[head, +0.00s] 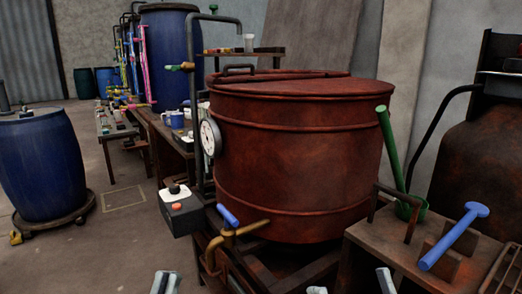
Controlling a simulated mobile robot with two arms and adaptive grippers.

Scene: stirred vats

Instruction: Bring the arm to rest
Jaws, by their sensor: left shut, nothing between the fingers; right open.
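My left gripper (165,282) shows at the bottom edge, left of centre. Its two fingertips are together with nothing between them. My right gripper (351,286) shows at the bottom edge, right of centre, with its fingertips wide apart and empty. Both arms behind the fingertips are out of the frame. A large rust-red vat (295,165) with a lid stands in the middle, beyond both grippers. Neither gripper visibly touches anything.
A brass tap (238,232) with a blue handle sits at the vat's lower front. A wooden bench (375,237) at right bears a blue T-shaped tool (453,237) and a green long-handled scoop (391,150). A blue drum (42,165) stands left.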

